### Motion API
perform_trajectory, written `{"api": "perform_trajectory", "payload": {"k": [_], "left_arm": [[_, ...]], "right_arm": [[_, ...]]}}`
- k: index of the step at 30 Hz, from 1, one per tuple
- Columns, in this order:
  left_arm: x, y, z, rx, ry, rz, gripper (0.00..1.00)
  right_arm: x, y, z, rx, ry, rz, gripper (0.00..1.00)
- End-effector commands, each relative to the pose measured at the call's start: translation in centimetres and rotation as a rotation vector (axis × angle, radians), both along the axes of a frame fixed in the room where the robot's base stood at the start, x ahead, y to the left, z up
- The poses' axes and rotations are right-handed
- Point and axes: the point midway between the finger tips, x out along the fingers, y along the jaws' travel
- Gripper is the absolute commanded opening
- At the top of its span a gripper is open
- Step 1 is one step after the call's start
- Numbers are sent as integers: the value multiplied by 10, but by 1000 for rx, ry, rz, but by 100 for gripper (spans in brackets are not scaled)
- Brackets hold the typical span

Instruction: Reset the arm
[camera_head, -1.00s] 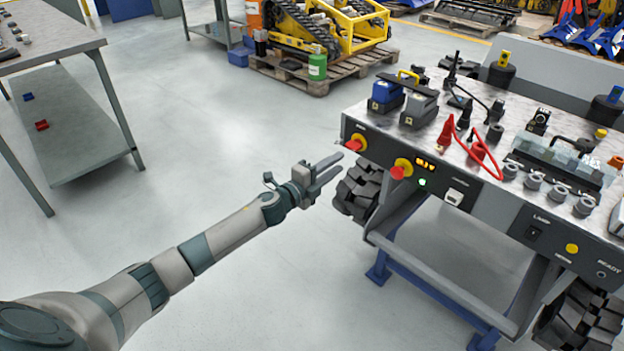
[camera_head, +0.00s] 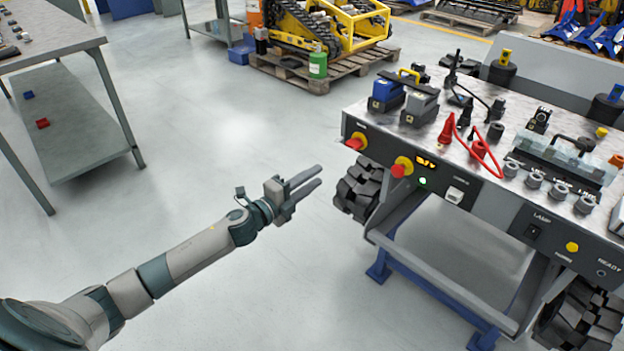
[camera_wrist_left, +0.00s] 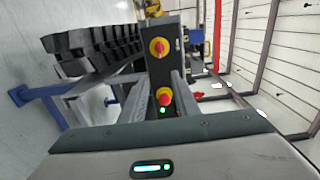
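My left arm comes in from the lower left in the head view. Its gripper (camera_head: 320,175) is over bare floor, left of the carrier (camera_head: 510,215) and apart from it. Its two fingers are spread with a gap between them and nothing in the gap. In the left wrist view the fingers (camera_wrist_left: 163,88) point toward the carrier's front panel, with the two red-and-yellow knobs beyond them. In the head view the knobs are the left knob (camera_head: 356,142) and the right knob (camera_head: 402,166). My right gripper is not in view.
The carrier's top holds battery packs (camera_head: 405,98), a red cable (camera_head: 480,148) and several grey sockets. Its black track (camera_head: 358,190) is close to my gripper. A workbench (camera_head: 75,120) stands at left, a pallet (camera_head: 315,72) behind. The floor between is clear.

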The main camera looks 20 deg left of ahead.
Motion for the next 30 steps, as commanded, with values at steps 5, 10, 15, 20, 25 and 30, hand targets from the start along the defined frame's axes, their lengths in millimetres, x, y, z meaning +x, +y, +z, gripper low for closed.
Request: {"api": "perform_trajectory", "payload": {"k": [5,10,15,20,25,30], "left_arm": [[0,0,0,0,0,0,28],[-1,0,-6,-18,17,8,28],[-11,1,-40,-118,111,59,28],[-40,1,-107,-300,289,166,28],[-98,-5,-195,-520,514,320,28],[-173,-22,-271,-712,721,478,28]], "right_arm": [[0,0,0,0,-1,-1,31],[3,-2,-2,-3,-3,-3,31],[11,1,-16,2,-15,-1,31],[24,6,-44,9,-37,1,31],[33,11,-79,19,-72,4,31],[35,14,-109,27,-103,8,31]]}}
